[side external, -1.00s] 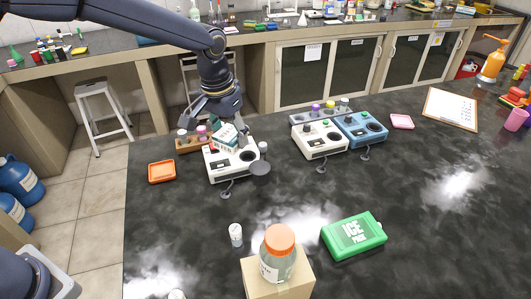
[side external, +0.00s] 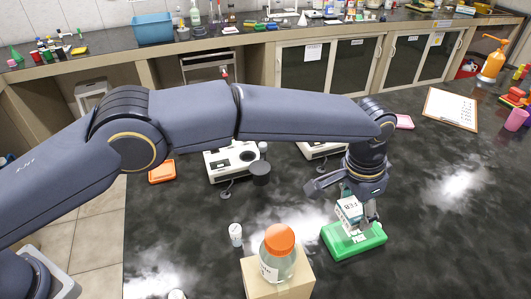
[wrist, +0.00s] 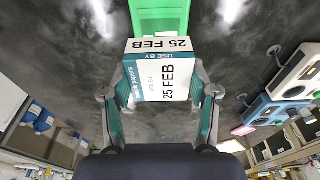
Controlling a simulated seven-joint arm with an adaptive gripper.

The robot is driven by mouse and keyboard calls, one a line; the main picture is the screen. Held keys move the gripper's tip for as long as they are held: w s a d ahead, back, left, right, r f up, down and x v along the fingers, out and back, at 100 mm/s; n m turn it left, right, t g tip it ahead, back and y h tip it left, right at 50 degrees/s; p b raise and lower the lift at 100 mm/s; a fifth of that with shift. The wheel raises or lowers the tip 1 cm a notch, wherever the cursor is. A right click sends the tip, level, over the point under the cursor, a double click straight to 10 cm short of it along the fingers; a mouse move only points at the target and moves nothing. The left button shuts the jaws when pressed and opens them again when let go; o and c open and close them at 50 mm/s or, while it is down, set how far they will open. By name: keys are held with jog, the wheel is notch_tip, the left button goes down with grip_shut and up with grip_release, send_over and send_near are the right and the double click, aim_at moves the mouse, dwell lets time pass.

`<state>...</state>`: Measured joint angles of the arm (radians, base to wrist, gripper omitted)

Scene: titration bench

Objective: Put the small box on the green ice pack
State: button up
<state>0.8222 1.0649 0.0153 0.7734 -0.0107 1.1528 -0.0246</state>
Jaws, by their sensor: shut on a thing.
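The small box (side external: 349,212) is white and teal with "25 FEB" print. My gripper (side external: 357,208) is shut on it, and the wrist view shows the box (wrist: 160,75) between the two fingers (wrist: 160,98). The green ice pack (side external: 362,243) lies flat on the dark bench. In the side view the box is over the back part of the ice pack; I cannot tell whether it touches. In the wrist view the ice pack (wrist: 158,16) shows beyond the box, which hides part of it.
A bottle with an orange cap (side external: 279,255) stands on a cardboard box (side external: 300,280) left of the ice pack. A small white vial (side external: 236,234) stands farther left. White instruments (side external: 228,162) and an orange tray (side external: 161,171) are behind.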

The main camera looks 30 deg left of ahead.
aim_at(347, 234)
notch_tip(347, 234, down, 7)
jog(key=shift+f, duration=0.1)
dwell(0.4)
jog(key=o, duration=1.2)
jog(key=shift+c, duration=0.2)
